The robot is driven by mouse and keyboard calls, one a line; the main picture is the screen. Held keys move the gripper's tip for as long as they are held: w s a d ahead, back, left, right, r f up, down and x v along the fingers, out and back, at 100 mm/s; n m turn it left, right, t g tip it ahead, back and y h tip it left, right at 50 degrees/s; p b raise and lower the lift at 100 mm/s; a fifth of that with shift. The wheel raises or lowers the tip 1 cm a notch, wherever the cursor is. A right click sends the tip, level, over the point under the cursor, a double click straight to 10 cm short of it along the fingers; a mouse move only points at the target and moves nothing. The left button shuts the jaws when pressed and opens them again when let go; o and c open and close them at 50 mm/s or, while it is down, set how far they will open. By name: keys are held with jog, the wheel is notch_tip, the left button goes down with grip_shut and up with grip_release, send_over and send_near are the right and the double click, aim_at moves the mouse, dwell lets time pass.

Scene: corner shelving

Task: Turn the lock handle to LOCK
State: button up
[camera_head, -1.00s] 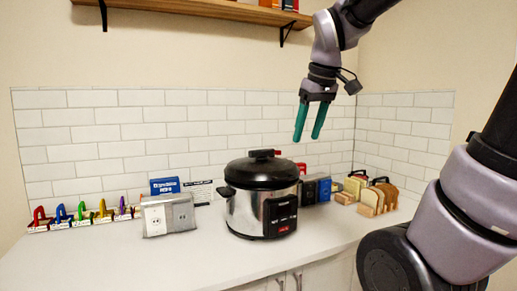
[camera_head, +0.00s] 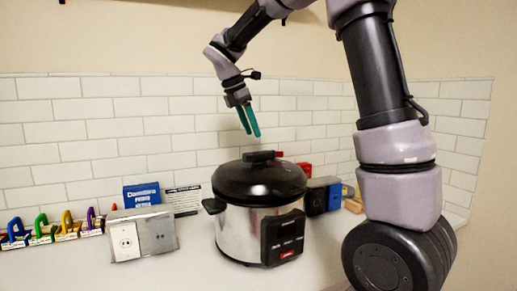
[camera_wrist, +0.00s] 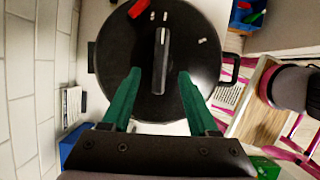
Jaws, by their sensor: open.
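A silver and black pressure cooker (camera_head: 240,231) stands on the white counter. Its round black lid (camera_head: 259,183) carries a raised black handle (camera_head: 261,156), which also shows as a bar on the lid in the wrist view (camera_wrist: 161,50). A small red part (camera_wrist: 138,8) sits near the lid's edge in the wrist view. My gripper (camera_head: 250,133), with two green fingers, is open and empty, pointing down above the lid. In the wrist view its fingertips (camera_wrist: 159,72) lie to either side of the handle's near end, with no contact visible. LOCK markings are not readable.
A socket box (camera_head: 124,240) and a blue box (camera_head: 142,195) stand left of the cooker. Several coloured padlock-like items (camera_head: 66,227) line the counter's left. The tiled wall is behind.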

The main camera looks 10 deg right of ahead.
aim_at(261, 151)
jog(key=x, duration=0.7)
jog(key=shift+d+f, duration=0.15)
jog(key=shift+f, duration=0.05)
grip_shut()
